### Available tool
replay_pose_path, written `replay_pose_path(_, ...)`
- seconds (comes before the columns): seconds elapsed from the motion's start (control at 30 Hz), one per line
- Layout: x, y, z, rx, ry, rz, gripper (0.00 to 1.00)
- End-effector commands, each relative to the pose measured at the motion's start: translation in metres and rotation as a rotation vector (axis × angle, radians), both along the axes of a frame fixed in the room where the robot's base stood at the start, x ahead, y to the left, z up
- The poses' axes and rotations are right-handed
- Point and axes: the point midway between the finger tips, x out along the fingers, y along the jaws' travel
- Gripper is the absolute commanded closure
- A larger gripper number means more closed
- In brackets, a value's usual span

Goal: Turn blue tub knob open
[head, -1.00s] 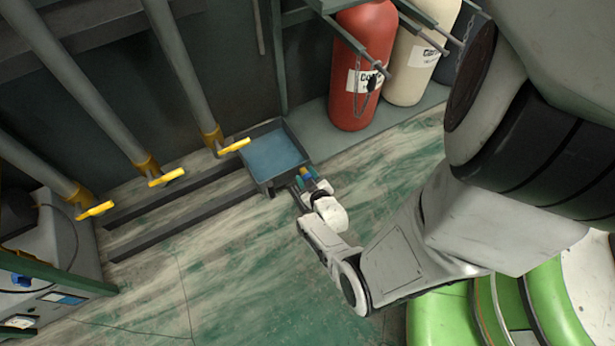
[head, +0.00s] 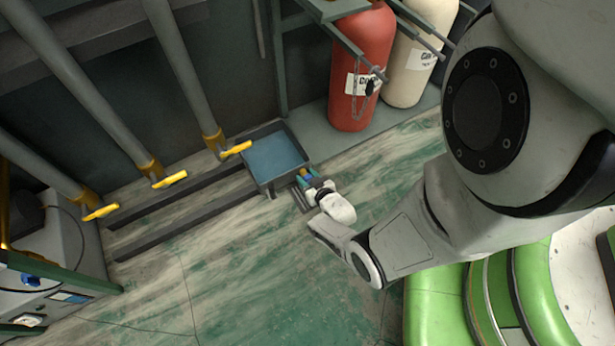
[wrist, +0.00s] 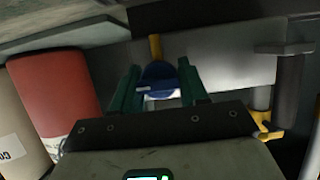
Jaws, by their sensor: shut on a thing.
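The tub (head: 276,160) is a dark open tray with a blue-grey inside, standing by the wall in the head view. Its blue knob (wrist: 159,84) shows in the wrist view, on a yellow stem against the tub's grey side. My gripper (wrist: 159,92) has its two green fingers on either side of the knob and is shut on it. In the head view my gripper (head: 306,180) is at the tub's near right corner, and the knob is mostly hidden there. How far the knob is turned I cannot tell.
Pipes with yellow handles (head: 170,180) come down left of the tub. Dark rails (head: 180,222) lie on the floor below them. A red cylinder (head: 362,60) and a cream cylinder (head: 415,55) stand behind, right of the tub. A grey machine (head: 50,255) is at far left. The front floor is clear.

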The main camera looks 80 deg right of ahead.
Motion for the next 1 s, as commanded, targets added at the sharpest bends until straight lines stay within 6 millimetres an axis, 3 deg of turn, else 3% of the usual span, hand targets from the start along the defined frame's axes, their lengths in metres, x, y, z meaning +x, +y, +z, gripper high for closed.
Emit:
replay_pose_path(0.4,-0.0022,0.0009,-0.0016,0.019,-0.015,-0.006,0.87)
replay_pose_path(0.43,-0.0023,0.0009,-0.0016,0.019,-0.015,-0.006,0.54)
replay_pose_path(0.6,-0.0014,0.0007,-0.001,0.017,-0.015,-0.004,0.37)
replay_pose_path(1.0,-0.006,0.0072,0.0051,0.018,-0.015,-0.003,0.35)
